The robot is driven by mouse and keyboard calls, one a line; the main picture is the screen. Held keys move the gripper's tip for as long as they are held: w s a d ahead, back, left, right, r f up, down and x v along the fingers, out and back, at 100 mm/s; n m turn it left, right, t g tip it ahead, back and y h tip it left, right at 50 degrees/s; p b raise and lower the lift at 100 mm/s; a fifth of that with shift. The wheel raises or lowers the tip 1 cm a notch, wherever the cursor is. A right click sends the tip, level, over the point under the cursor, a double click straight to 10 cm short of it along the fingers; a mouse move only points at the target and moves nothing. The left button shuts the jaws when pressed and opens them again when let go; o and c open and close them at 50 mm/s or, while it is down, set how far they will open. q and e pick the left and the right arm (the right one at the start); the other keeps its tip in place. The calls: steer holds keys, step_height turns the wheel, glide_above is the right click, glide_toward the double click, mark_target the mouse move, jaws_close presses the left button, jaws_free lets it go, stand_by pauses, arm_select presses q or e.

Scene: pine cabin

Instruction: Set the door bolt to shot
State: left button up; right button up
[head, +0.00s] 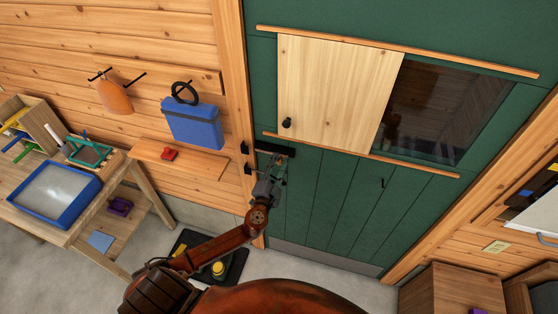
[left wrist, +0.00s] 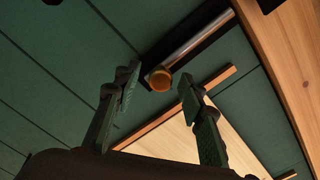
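The door bolt (head: 275,149) is a dark plate at the left edge of the green door (head: 320,190). In the left wrist view its silver rod (left wrist: 195,39) runs from a round brass-coloured knob (left wrist: 160,79) toward the wooden door frame. The rod's visible end stops short of the frame. My left gripper (head: 276,163) is just below the bolt in the head view. In the left wrist view its two fingers (left wrist: 160,88) are apart, with the knob showing between their tips. Whether they touch it cannot be told. My right gripper is not in view.
Small black fittings (head: 245,148) sit on the door frame (head: 233,80) beside the bolt. A wooden sliding panel (head: 335,90) with a dark knob and a window (head: 440,110) are above. A blue case (head: 193,125) hangs on the left wall. A workbench (head: 75,215) stands left.

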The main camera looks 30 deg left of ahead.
arm_select(q)
steer(key=shift+w+a, duration=0.15)
steer(key=shift+w, duration=0.45)
jaws_close()
stand_by(0.4)
